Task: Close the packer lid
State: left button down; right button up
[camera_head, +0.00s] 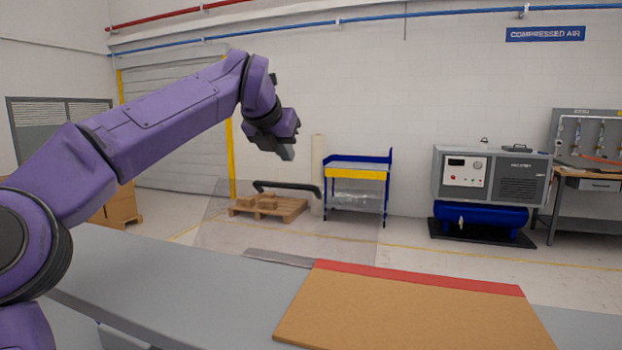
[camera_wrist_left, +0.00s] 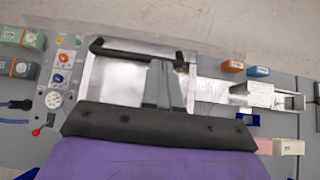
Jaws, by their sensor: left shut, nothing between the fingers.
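The packer lid (camera_head: 340,228) is a clear panel standing raised, roughly upright, at the far side of the grey table in the head view. Its black bar handle (camera_head: 287,187) runs along the top edge. My left gripper (camera_head: 288,152) is shut and empty, above the handle in the head view and apart from it. In the left wrist view the handle (camera_wrist_left: 135,52) lies beyond my left gripper (camera_wrist_left: 163,64), across a shiny metal packer chamber (camera_wrist_left: 125,85). The gripper and wrist hide part of the chamber. My right gripper is not in view.
A brown board (camera_head: 410,312) with a red edge fills the table's near right.

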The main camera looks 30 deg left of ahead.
pick_arm(q)
jog(key=w+f+p, duration=0.1)
jog(key=f+p, duration=0.1)
jog(key=p, duration=0.4)
send_over(300, 197)
jog(key=s, duration=0.1)
jog(key=f, duration=0.5)
jog(key=shift+d, duration=0.2)
jog(key=shift+w+a+f, duration=0.1)
jog(key=shift+w+f, duration=0.1)
jog(key=shift+f, duration=0.05)
jog(key=shift+f+p, duration=0.25)
jog(key=shift+p, duration=0.1)
jog(key=shift+w, duration=0.1)
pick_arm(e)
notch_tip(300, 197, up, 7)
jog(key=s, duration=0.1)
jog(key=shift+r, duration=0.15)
pick_arm(q)
jog(key=shift+w+f, duration=0.15)
jog(key=shift+f, duration=0.05)
jog(key=shift+w+a, duration=0.1)
